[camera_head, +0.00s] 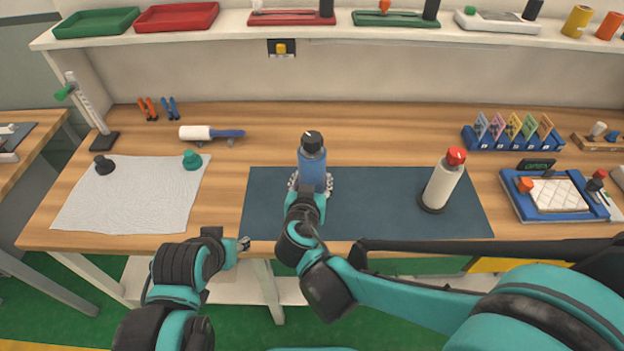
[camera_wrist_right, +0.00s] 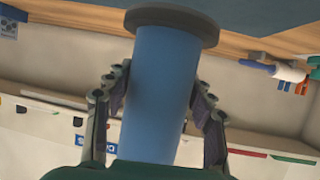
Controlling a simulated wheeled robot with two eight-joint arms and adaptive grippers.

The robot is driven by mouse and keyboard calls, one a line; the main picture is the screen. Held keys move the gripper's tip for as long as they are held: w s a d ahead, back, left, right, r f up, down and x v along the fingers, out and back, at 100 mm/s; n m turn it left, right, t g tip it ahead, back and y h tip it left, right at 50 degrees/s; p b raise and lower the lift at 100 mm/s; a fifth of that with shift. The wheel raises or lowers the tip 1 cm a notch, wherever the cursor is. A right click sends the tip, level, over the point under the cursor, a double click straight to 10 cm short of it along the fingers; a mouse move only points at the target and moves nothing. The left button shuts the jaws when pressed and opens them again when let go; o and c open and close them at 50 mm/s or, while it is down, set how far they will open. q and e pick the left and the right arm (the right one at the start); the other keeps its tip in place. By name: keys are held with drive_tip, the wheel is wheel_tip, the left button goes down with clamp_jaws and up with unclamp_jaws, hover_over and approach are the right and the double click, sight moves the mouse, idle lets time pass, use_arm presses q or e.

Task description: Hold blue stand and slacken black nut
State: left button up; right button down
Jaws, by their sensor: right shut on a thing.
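The blue stand (camera_head: 313,172) is upright on the dark mat, with the black nut (camera_head: 312,141) on its top. My right gripper (camera_head: 311,187) is shut around the lower part of the blue stand. In the right wrist view, seen upside down, its two fingers (camera_wrist_right: 158,105) flank the blue stand (camera_wrist_right: 160,75), whose dark disc-shaped base is at the top. The nut is out of that view. My left gripper (camera_head: 243,244) is at the table's front edge, left of the stand and apart from it. Its finger opening is too small to tell.
A white stand with a red nut (camera_head: 440,185) is at the right of the dark mat (camera_head: 385,210). A white cloth (camera_head: 135,205) with a black and a green knob lies at the left. A white-and-blue roller (camera_head: 210,133) lies behind. The table between cloth and mat is clear.

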drive_tip(key=shift+f+b, duration=2)
drive_tip(key=shift+f, duration=0.2)
drive_tip(key=shift+f+b, duration=0.3)
drive_tip(key=shift+f, duration=0.85)
